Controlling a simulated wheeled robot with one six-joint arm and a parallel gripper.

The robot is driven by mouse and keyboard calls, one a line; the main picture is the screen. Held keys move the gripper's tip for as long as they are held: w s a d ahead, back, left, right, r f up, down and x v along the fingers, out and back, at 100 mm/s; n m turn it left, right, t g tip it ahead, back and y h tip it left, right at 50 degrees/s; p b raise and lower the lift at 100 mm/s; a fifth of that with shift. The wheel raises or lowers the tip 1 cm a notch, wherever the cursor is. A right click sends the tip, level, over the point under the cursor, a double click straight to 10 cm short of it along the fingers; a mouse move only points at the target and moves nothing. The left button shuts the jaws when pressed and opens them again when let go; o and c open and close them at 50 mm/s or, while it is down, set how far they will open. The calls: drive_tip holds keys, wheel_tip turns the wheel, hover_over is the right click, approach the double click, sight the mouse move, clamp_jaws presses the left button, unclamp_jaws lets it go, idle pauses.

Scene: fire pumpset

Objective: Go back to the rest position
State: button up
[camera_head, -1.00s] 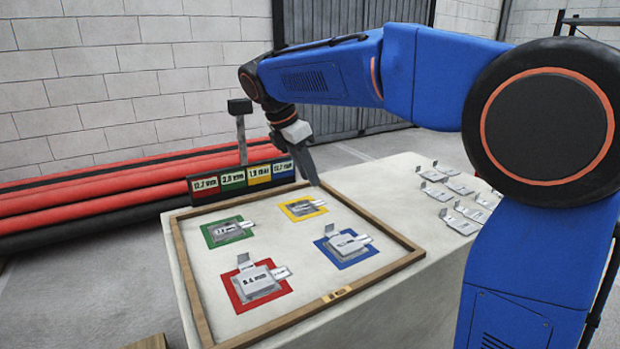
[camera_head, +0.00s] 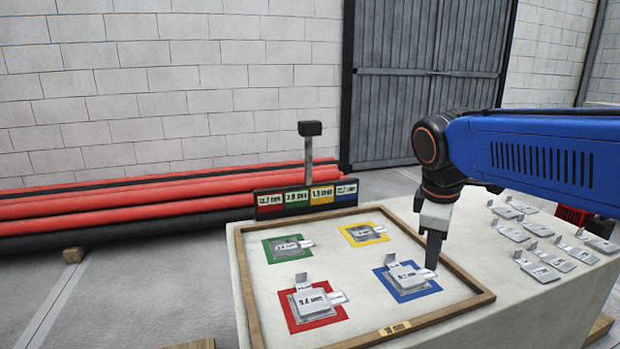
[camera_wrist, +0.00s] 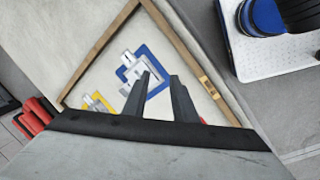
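My gripper (camera_head: 434,262) points down above the right side of the wood-framed board (camera_head: 468,313), beside the blue square (camera_head: 433,289). In the wrist view its two fingers (camera_wrist: 160,92) stand apart with nothing between them. Grey metal plates with upright tabs lie on the red square (camera_head: 292,322), the blue square, the green square (camera_head: 270,254) and the yellow square (camera_head: 350,242). The blue square also shows in the wrist view (camera_wrist: 122,74), just beyond the fingers.
More metal plates (camera_head: 540,270) lie on the pale table (camera_head: 505,300) right of the board. A sign with coloured labels (camera_head: 297,200) and a post (camera_head: 309,150) stand behind it. Red pipes (camera_head: 120,203) lie along the wall.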

drive_tip(key=s+d+f+m+t+y, duration=0.1)
drive_tip(key=s+f+m, duration=0.5)
drive_tip(key=s, duration=0.2)
drive_tip(key=s+d+f+m+t, duration=0.1)
drive_tip(key=s+d+f+m, duration=0.1)
drive_tip(key=s+f+m, duration=0.3)
drive_tip(key=s+f, duration=0.1)
drive_tip(key=s, duration=0.2)
drive_tip(key=shift+d+m+y, duration=0.25)
drive_tip(key=shift+m+y, duration=0.15)
drive_tip(key=shift+f, duration=0.1)
